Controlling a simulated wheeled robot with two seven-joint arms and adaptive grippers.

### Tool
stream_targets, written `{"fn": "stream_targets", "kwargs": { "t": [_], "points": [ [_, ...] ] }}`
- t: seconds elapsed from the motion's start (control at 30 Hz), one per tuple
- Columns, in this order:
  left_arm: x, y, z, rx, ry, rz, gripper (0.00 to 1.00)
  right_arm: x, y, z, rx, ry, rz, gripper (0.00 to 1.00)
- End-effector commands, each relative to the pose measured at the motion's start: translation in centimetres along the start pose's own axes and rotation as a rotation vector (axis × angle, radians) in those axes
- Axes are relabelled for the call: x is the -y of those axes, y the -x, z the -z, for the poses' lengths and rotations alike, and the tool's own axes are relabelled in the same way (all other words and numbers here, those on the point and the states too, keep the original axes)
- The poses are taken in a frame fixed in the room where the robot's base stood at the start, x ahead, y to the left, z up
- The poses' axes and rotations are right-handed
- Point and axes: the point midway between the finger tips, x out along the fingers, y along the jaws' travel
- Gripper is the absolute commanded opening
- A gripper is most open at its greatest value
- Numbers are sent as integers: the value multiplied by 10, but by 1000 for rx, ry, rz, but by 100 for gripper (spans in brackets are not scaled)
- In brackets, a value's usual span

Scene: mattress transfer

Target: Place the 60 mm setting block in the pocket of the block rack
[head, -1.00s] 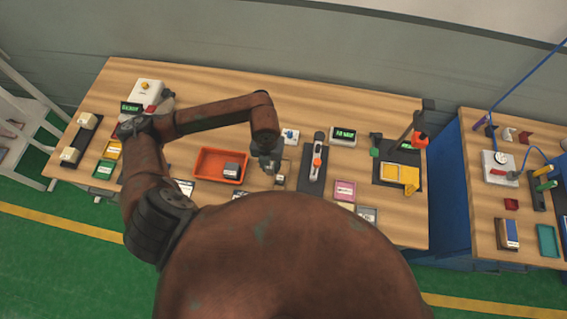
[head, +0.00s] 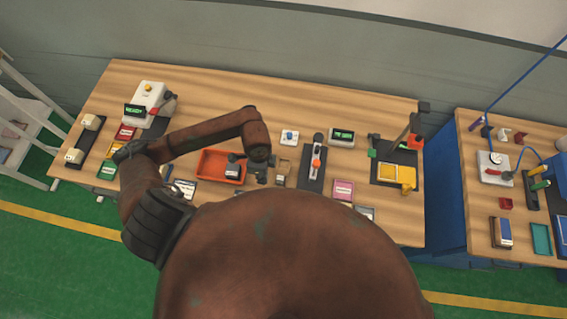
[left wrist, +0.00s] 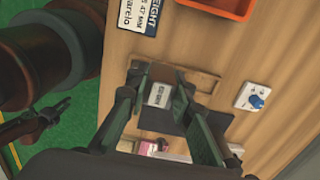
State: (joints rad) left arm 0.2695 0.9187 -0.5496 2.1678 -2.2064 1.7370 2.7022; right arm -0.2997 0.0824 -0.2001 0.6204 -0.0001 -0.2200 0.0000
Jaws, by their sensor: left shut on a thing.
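The setting block (left wrist: 158,95) is a small grey block with a printed light label. It sits between the fingers of my left gripper (left wrist: 165,100), which is shut on it. In the head view the block (head: 280,180) shows small beside the left gripper (head: 268,176). The block rack (left wrist: 202,83) is a tan wooden piece under and beside the block; it also shows in the head view (head: 285,164). The fingers partly hide the rack and its pocket, so I cannot tell whether the block is in the pocket or above it.
An orange tray (head: 205,154) with a block inside lies left of the rack. A white device with a blue knob (head: 289,136) stands behind it. A dark fixture (head: 312,172) stands close on the right. Bare wooden table (head: 230,95) lies at the back.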

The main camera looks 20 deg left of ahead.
Motion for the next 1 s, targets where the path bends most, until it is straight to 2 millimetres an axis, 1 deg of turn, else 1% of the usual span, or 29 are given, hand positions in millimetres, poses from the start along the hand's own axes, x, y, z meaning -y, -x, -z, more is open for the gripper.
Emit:
{"fn": "stream_targets", "kwargs": {
  "t": [0.17,0.43,0.5,0.6,0.73,0.93,1.0],
  "points": [
    [29,-10,11,-1,13,2,0,2,7,1,-1,-1,3,25],
    [87,-38,35,-2,10,1,0,5,19,4,-2,-2,5,25],
    [95,-54,38,-1,10,-2,0,5,20,4,-2,-2,5,25],
    [108,-70,43,-2,9,-1,0,4,22,4,-2,-2,5,25],
    [119,-85,47,-2,8,1,0,4,23,4,-2,-2,5,25],
    [128,-97,50,-2,7,1,0,3,24,4,-2,-2,3,25],
    [128,-106,50,0,8,-2,0,2,29,4,-2,-1,3,25]
  ]
}}
